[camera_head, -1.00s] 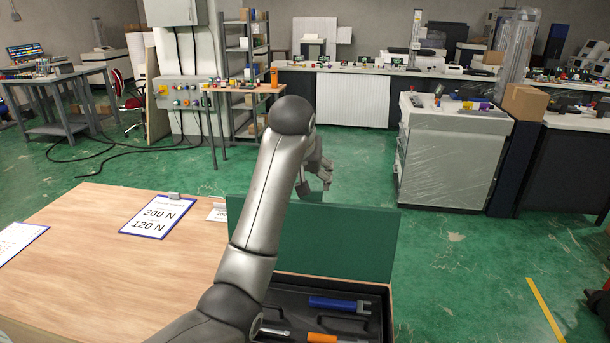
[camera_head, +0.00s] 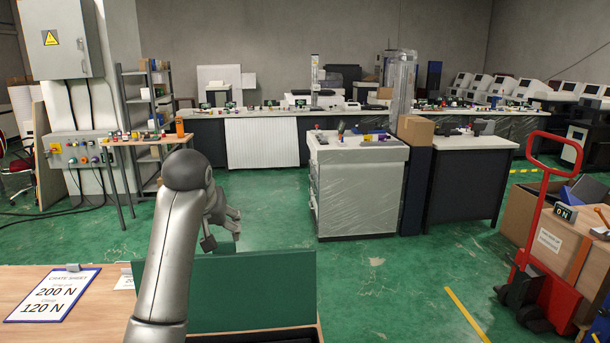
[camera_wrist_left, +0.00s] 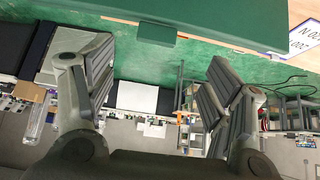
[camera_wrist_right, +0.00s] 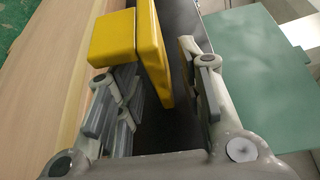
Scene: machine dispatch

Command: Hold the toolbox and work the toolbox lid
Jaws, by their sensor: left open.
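The toolbox's green lid (camera_head: 255,290) stands raised at the bottom of the head view, with a strip of the dark toolbox (camera_head: 255,337) below it. My left gripper (camera_head: 222,228) is just beyond the lid's top edge, partly hidden by my arm. In the left wrist view my left gripper (camera_wrist_left: 155,95) is open and empty, with the green lid (camera_wrist_left: 190,18) above its fingertips. In the right wrist view a yellow part (camera_wrist_right: 153,50) lies between the fingers of my right gripper (camera_wrist_right: 162,85). Whether they grip it is unclear. The green lid (camera_wrist_right: 245,75) is at right there.
The wooden table (camera_head: 95,318) carries a crate sheet on a clipboard (camera_head: 54,294) left of the lid. Beyond is open green floor (camera_head: 275,222), with a wrapped cabinet (camera_head: 358,190) further back. A red hand truck (camera_head: 545,230) and cartons stand at right.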

